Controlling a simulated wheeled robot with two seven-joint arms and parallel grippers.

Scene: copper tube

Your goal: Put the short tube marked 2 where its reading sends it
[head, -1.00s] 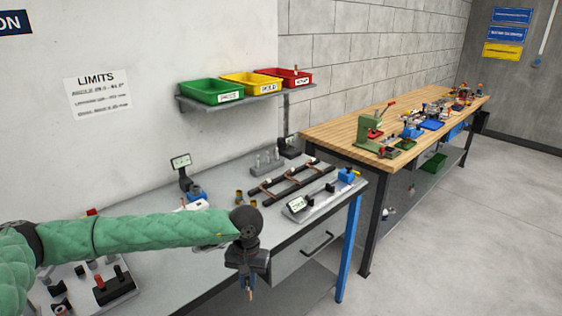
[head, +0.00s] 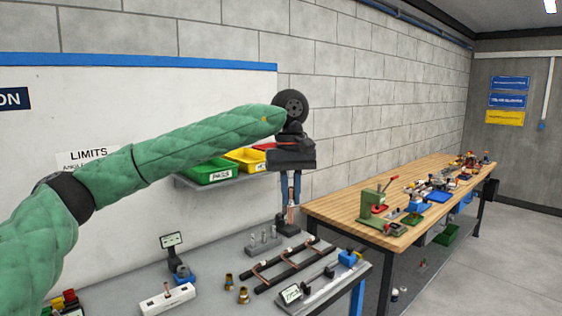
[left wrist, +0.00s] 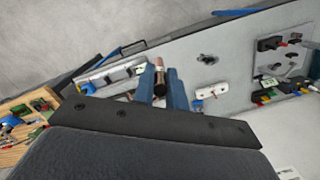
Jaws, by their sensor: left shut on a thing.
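My left gripper (head: 291,204) is raised at the middle of the head view, its blue fingers pointing down. It is shut on a short copper tube (head: 291,214), which hangs upright between the fingertips. The tube also shows in the left wrist view (left wrist: 159,82); no mark on it can be read. A green bin (head: 208,171) and a yellow bin (head: 245,159) sit on the wall shelf left of the gripper. The gripper body hides most of what is to the right of the yellow bin. The LIMITS sheet (head: 88,157) is partly behind my arm. My right gripper is out of view.
The grey bench (head: 215,250) below holds a small display (head: 172,240), a white block (head: 167,299), brass fittings (head: 243,295), a dark rail frame (head: 287,264) and grey posts (head: 265,236). A wooden bench (head: 345,207) with tools stands to the right.

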